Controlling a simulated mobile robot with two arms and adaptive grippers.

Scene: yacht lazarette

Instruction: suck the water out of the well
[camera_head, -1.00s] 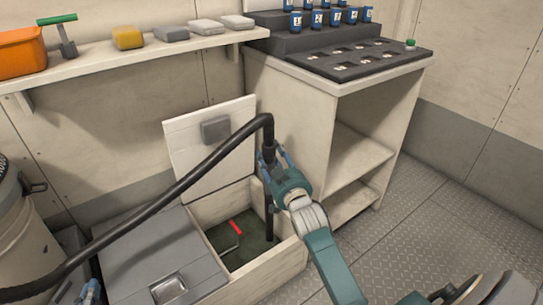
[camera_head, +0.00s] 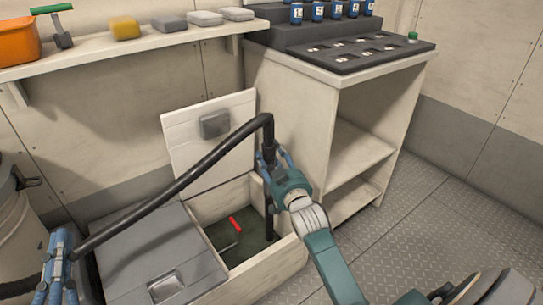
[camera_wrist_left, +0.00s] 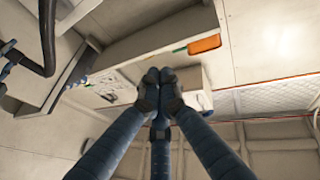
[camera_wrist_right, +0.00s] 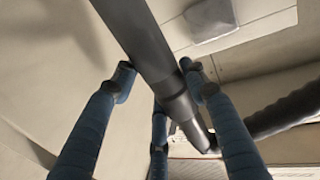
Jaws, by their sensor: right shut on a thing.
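The well (camera_head: 280,256) is an open pale bin with its white lid (camera_head: 205,135) tipped up against the wall. Dark greenish water (camera_head: 250,247) shows at its bottom, with a red-handled object (camera_head: 235,225) in it. My right gripper (camera_head: 268,160) is shut on the black suction tube (camera_wrist_right: 150,50), above the well's right side. The tube's lower end (camera_head: 270,225) reaches down into the well; its tip is hard to make out. My left gripper (camera_head: 60,245) is at the far left, in front of the hose; in the left wrist view its fingertips (camera_wrist_left: 160,88) are together and empty.
The black hose (camera_head: 190,175) arches left toward a partly hidden canister (camera_head: 18,225). A grey closed hatch (camera_head: 150,250) lies left of the well. A shelf (camera_head: 130,52) with an orange bin (camera_head: 18,40) runs above; a cabinet (camera_head: 285,120) stands right.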

